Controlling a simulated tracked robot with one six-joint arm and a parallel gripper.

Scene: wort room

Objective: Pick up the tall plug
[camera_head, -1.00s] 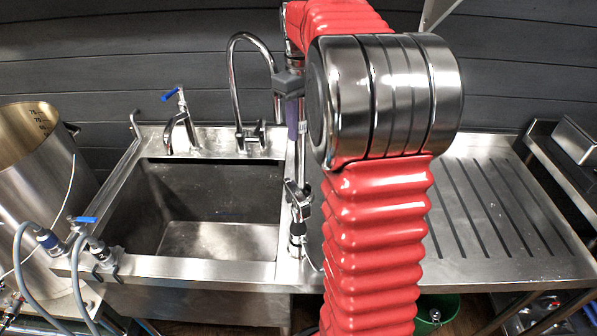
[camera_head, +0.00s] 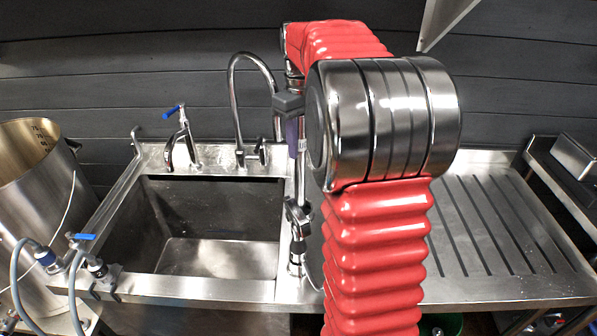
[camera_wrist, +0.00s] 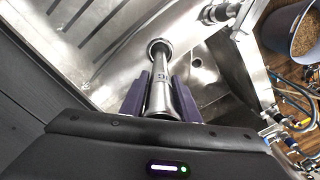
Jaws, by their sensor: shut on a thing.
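The tall plug (camera_wrist: 159,88) is a slim shiny metal tube with a wider round end in the wrist view. My gripper (camera_wrist: 161,96) is shut on it, with one purple finger on each side. The tube points away from the wrist, over the steel sink unit. I cannot tell whether its far end touches the steel. In the head view my gripper (camera_head: 290,128) is partly hidden behind my red arm, above the deck right of the basin.
The steel sink basin (camera_head: 215,255) is empty, with taps (camera_head: 183,140) behind it. A ribbed drainboard (camera_head: 500,230) lies to the right. A large metal pot (camera_head: 35,200) and hoses stand to the left. A shelf corner (camera_head: 445,20) hangs above right.

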